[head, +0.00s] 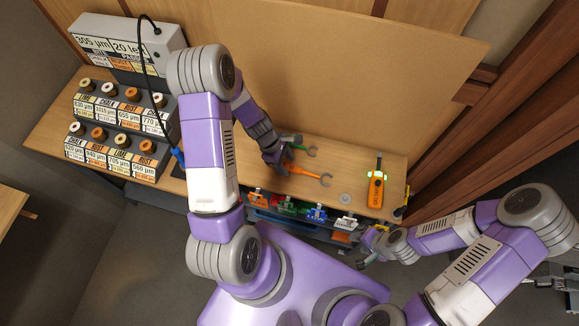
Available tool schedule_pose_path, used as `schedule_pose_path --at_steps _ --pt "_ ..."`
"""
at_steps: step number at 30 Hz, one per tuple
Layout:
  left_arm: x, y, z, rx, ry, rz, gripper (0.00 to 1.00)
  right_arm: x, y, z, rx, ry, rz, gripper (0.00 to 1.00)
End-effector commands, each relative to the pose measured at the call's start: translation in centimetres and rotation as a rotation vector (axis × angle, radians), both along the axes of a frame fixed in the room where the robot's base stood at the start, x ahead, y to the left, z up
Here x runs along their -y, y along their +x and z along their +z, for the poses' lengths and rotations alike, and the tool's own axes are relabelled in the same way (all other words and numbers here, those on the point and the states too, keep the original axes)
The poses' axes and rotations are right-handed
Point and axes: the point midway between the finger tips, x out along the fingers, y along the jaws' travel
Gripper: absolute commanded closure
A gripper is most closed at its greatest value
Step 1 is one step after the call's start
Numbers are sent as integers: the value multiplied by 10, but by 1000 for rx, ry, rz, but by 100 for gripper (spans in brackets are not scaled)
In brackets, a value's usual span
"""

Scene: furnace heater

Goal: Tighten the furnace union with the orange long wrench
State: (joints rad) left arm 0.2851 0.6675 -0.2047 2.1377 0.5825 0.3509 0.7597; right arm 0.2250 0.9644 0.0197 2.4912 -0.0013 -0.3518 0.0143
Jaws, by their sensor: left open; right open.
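The orange long wrench (308,172) lies on the wooden bench, with its open jaw end pointing right. My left gripper (279,163) is open, low over the bench at the wrench's left end. I cannot tell whether its fingers touch or surround the handle. A green wrench (299,148) lies just behind the orange one, partly hidden by the same gripper. My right gripper (366,257) is open and empty in front of the bench's right part, away from the wrenches. I cannot make out the furnace union in this view.
An orange handheld meter with green lights (376,190) stands at the bench's right. A grey disc (345,198) lies beside it. Coloured clips (287,207) line the front edge. Labelled spool racks (118,150) and a grey box (128,45) fill the left. A wooden panel (350,70) rises behind.

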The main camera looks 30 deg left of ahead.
Motion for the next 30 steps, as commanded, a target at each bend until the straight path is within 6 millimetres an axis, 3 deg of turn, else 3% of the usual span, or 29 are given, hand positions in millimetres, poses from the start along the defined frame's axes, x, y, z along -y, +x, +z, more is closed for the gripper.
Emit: schedule_pose_path --at_steps 4,19,30 --pt "6 1 -14 1 0 -2 45 0 0 -2 1 0 0 53" --pt "6 2 -16 3 2 -2 45 0 0 -3 1 0 0 53" --pt "6 2 -16 2 1 -2 100 0 0 -3 1 0 0 53"
